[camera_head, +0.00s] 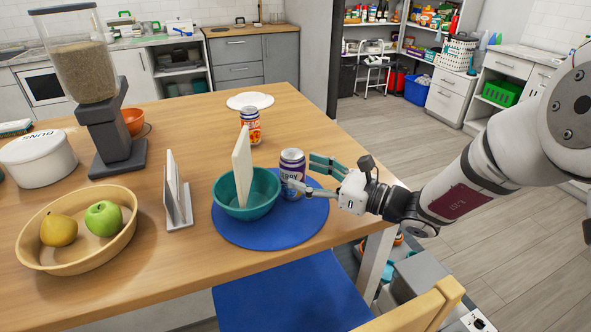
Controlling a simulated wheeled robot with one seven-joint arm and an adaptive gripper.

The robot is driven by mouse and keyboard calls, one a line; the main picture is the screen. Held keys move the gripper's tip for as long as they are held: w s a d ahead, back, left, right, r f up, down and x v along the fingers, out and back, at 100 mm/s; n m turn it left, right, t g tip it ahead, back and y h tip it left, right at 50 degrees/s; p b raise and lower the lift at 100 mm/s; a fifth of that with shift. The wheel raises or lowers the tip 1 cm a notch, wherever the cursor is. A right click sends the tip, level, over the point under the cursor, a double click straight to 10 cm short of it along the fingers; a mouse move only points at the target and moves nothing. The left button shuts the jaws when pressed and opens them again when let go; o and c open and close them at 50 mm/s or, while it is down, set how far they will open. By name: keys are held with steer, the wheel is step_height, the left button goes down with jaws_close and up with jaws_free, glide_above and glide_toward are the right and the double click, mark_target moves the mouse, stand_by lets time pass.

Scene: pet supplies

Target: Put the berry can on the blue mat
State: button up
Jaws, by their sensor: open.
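The berry can (292,172) is purple-blue with a silver top and partly readable lettering. It stands upright at the back right part of the round blue mat (270,234), beside a teal bowl (263,193). My gripper (312,175) comes in from the right. Its teal fingers are open at the can's right side, and one finger reaches low across the can's front. I cannot tell whether the fingers touch the can. The can's base is partly hidden by the fingers.
A white board (242,165) stands in the teal bowl. An orange can (250,126) and a white plate (250,100) are behind. A napkin holder (178,195), a fruit bowl (88,258) and a grain dispenser (100,120) are to the left. A blue-seated chair (290,295) is in front.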

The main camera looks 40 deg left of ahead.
steer(key=d, duration=0.2)
steer(key=w+d, duration=0.1)
steer(key=d, duration=0.4)
steer(key=shift+w+d, duration=0.2)
steer(key=shift+d, duration=0.2)
steer(key=s+d+r+n+g+h, duration=0.1)
steer(key=s+d+r+n+h, duration=0.35)
steer(key=d, duration=0.35)
steer(key=s+d+r+n+g+h, duration=0.1)
steer(key=s+d+r+n+h, duration=0.2)
steer(key=s+d+r+n, duration=0.4)
steer(key=s+d+f+n+t+h, duration=0.1)
steer(key=s+d+t+h, duration=0.1)
steer(key=d, duration=0.8)
steer(key=s+d+f+n+t+h, duration=0.1)
steer(key=s+d+h, duration=0.4)
steer(key=d, duration=0.5)
steer(key=s+d+f+n+t+h, duration=0.1)
steer(key=s+d+n+t+h, duration=0.1)
steer(key=d, duration=0.8)
steer(key=s+t+h, duration=0.1)
steer(key=t, duration=0.1)
steer(key=shift+s+f+t, duration=0.15)
steer(key=shift+s+t, duration=0.25)
steer(key=shift+n, duration=0.25)
